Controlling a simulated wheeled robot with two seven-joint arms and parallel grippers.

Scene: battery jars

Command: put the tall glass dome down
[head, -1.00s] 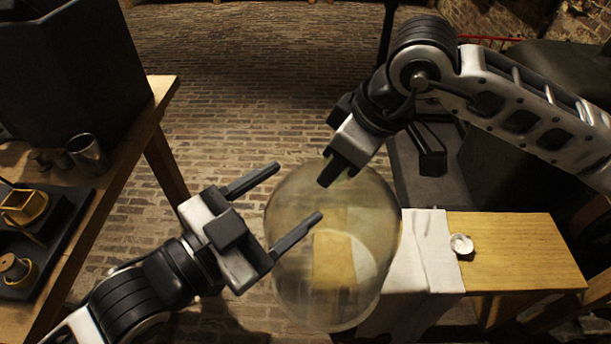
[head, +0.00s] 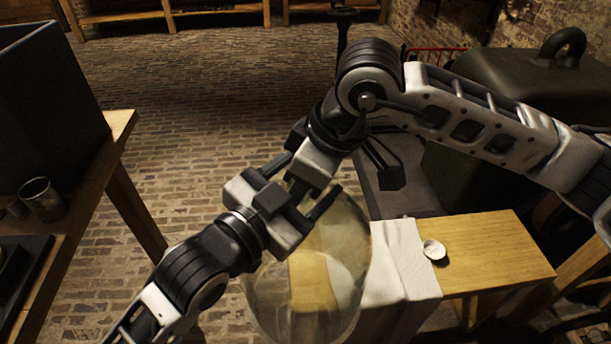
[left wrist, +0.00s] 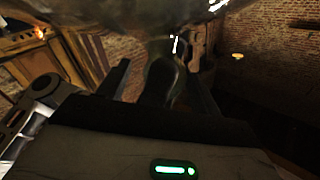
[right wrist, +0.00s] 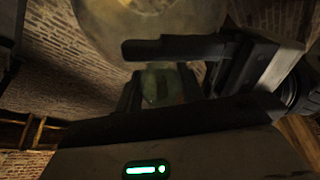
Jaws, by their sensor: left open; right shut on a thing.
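The tall glass dome (head: 335,270) is clear and hangs below my grippers in the head view, in front of the cloth-covered end of the wooden bench. My right gripper (head: 299,194) is shut on its top. In the right wrist view the greenish glass knob (right wrist: 160,85) sits between the right fingers. My left gripper (head: 304,183) is open, its fingers reaching on either side of the dome's top beside the right gripper. In the left wrist view the open fingers flank a dark shape (left wrist: 160,80); I cannot tell whether they touch it.
A wooden bench (head: 500,250) with a white cloth (head: 398,250) and a small white dish (head: 433,250) stands at right. At left, a table holds a dark box (head: 45,110) and a metal cup (head: 42,199). A dark lidded case (head: 530,95) is at upper right. Brick floor lies between.

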